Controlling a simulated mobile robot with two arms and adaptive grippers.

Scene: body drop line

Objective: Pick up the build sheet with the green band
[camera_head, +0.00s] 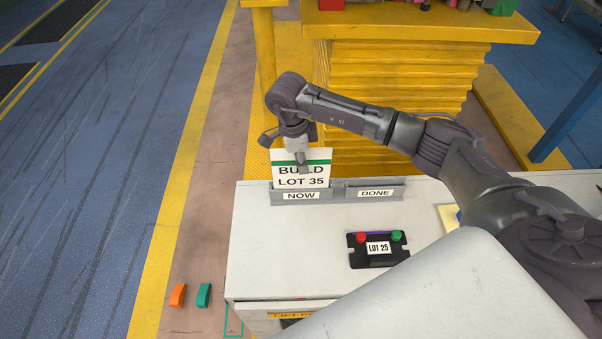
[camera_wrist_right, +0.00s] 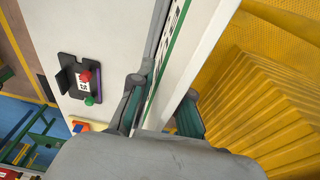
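The build sheet (camera_head: 318,171) is a white card with a green band near its top and the words BUILD LOT 35. It stands upright in the NOW slot of a grey holder (camera_head: 353,198). My right gripper (camera_head: 301,157) is at the sheet's top edge, pointing down, with one finger in front of the card. In the right wrist view the sheet (camera_wrist_right: 199,48) runs between the two fingers, which are spread apart on either side of it. My right gripper (camera_wrist_right: 162,105) looks open there. My left gripper is not in view.
The DONE slot beside the sheet looks empty. A black LOT 25 plate (camera_head: 373,261) with red and green knobs lies on the white table (camera_head: 270,254). A yellow pleated lift (camera_head: 400,85) stands close behind. Orange (camera_head: 178,295) and green (camera_head: 204,295) pieces lie on the floor.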

